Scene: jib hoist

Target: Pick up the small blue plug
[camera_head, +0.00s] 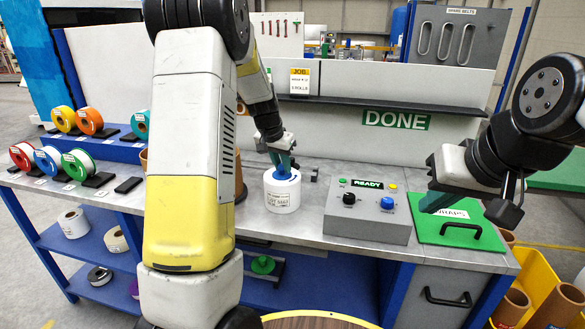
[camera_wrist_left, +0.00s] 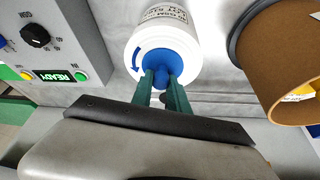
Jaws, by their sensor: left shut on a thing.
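The small blue plug (camera_wrist_left: 162,74) sits in the blue top of a white labelled roll (camera_wrist_left: 166,32). In the head view, the white roll (camera_head: 282,193) stands upright on the grey bench, and the blue plug (camera_head: 284,176) shows at its top under my left fingers. My left gripper (camera_head: 286,163) points down with its green fingers shut on the plug's knob. In the left wrist view, the fingertips (camera_wrist_left: 162,84) touch both sides of the knob. My right gripper (camera_head: 436,202) hangs over the green lid at the right, its fingers seen too edge-on to tell their opening.
A grey control box (camera_head: 368,212) with a READY sign stands right of the roll. The green lid (camera_head: 455,228) with a black handle lies farther right. Coloured spools (camera_head: 78,165) line the bench at left. A brown cardboard tube (camera_wrist_left: 285,65) stands near the roll.

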